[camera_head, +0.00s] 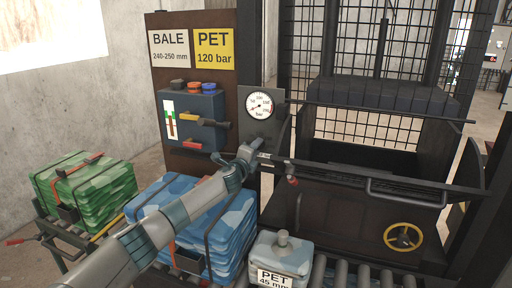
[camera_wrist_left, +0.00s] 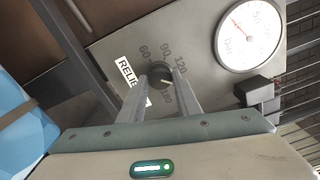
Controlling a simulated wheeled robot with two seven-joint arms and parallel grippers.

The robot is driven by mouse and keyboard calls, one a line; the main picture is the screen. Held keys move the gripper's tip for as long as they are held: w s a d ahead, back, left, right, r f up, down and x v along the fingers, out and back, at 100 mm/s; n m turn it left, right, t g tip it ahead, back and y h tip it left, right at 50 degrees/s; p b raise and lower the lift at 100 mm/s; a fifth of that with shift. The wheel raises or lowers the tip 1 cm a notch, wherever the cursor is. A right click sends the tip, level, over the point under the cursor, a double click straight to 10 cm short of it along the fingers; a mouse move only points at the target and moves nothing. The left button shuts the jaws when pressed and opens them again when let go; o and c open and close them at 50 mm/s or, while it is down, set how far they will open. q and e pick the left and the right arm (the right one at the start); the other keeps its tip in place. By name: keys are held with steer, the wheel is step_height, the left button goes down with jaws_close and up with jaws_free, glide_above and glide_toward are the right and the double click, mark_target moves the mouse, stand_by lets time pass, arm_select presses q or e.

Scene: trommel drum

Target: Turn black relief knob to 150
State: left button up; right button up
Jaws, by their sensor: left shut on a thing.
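The black relief knob (camera_wrist_left: 160,76) sits on a grey panel in the left wrist view, beside a partly covered white RELIEF label (camera_wrist_left: 127,72). My left gripper (camera_wrist_left: 161,80) is shut on the knob, one finger on each side. A white mark on the knob points to the lower right, toward the right finger. Printed numbers 60, 90 and 120 show around the knob; the finger covers part of the scale after 120. In the head view my left gripper (camera_head: 262,156) reaches the panel below the gauge and hides the knob. My right gripper is not in view.
A round white gauge (camera_head: 259,105) with a red needle is above the knob. A blue-grey control box (camera_head: 192,122) with levers stands left of it. A black handle bar (camera_head: 375,177) runs right of my gripper. Blue bales (camera_head: 215,225) lie below my arm.

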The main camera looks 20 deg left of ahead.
arm_select(q)
steer(key=shift+f+m, duration=0.1)
steer(key=shift+m, duration=0.7)
steer(key=o, duration=1.1)
steer(key=shift+c, duration=0.2)
steer(key=shift+s, duration=0.15)
steer(key=s+b, duration=0.3)
steer(key=s, duration=1.4)
steer(key=shift+s, duration=0.1)
